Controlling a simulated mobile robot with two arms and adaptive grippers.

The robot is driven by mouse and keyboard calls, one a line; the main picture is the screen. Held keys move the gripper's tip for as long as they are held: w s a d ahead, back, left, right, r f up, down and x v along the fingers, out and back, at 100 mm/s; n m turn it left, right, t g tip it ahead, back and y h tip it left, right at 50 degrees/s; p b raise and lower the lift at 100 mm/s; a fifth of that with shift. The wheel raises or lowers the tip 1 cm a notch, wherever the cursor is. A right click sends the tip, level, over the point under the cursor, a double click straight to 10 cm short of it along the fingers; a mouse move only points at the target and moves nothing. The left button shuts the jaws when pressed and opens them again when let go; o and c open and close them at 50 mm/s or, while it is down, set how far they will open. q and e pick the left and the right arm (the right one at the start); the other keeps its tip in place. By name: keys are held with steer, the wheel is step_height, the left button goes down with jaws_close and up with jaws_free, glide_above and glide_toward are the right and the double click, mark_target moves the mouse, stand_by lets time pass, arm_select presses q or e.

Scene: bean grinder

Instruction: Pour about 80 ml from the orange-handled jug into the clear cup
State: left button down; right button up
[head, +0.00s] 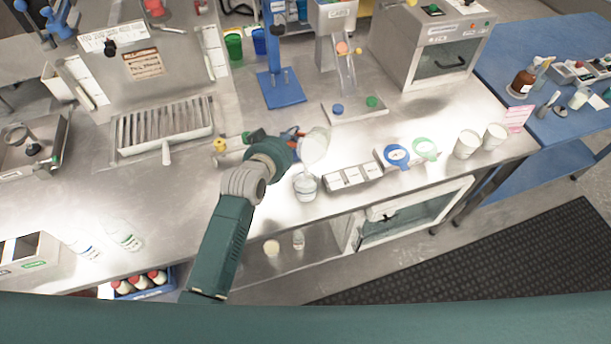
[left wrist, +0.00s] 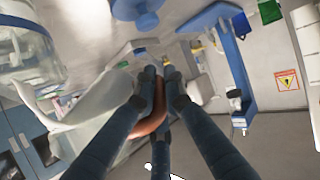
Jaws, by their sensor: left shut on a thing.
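The jug (head: 315,146) has a pale, translucent body and is held above the counter, beside and just above the clear cup (head: 306,184). It looks tilted toward the cup. My left gripper (head: 294,141) is shut on the jug's orange handle, which also shows between the fingers in the left wrist view (left wrist: 153,122). The jug's pale body (left wrist: 95,105) fills the left middle there. The clear cup stands upright on the counter near its front edge. I cannot make out a stream or the cup's level. My right gripper is not in view.
A grey tray with white compartments (head: 352,175) sits just right of the cup. Blue (head: 397,156) and green (head: 425,149) ring-shaped items and two white cups (head: 467,144) stand further right. A blue stand (head: 280,90) is behind.

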arm_select(q)
steer(key=shift+r+t+b, duration=0.5)
steer(key=shift+t+b, duration=0.3)
steer(key=shift+b, duration=0.5)
stand_by(0.6)
steer(key=shift+s+a+r+b, duration=0.1)
steer(key=shift+s+r+b, duration=0.1)
steer(key=shift+b, duration=0.2)
steer(key=shift+t+h, duration=0.3)
steer(key=g+p, duration=0.1)
steer(key=p, duration=0.1)
steer(key=g+p, duration=0.1)
steer(key=p, duration=0.1)
steer(key=shift+w+d+r, duration=0.2)
steer(key=shift+d, duration=0.05)
steer(key=shift+s+d+f+g+y+p, duration=0.15)
steer(key=shift+f+g+y+p, duration=0.35)
steer(key=shift+f+g+p, duration=0.6)
steer(key=shift+s+f+b, duration=0.1)
steer(key=shift+f+b, duration=0.2)
steer(key=g+p, duration=0.2)
steer(key=p, duration=0.3)
steer(key=shift+s+d+f+y+p, duration=0.1)
steer(key=shift+d+y+p, duration=0.05)
steer(key=shift+y+p, duration=0.25)
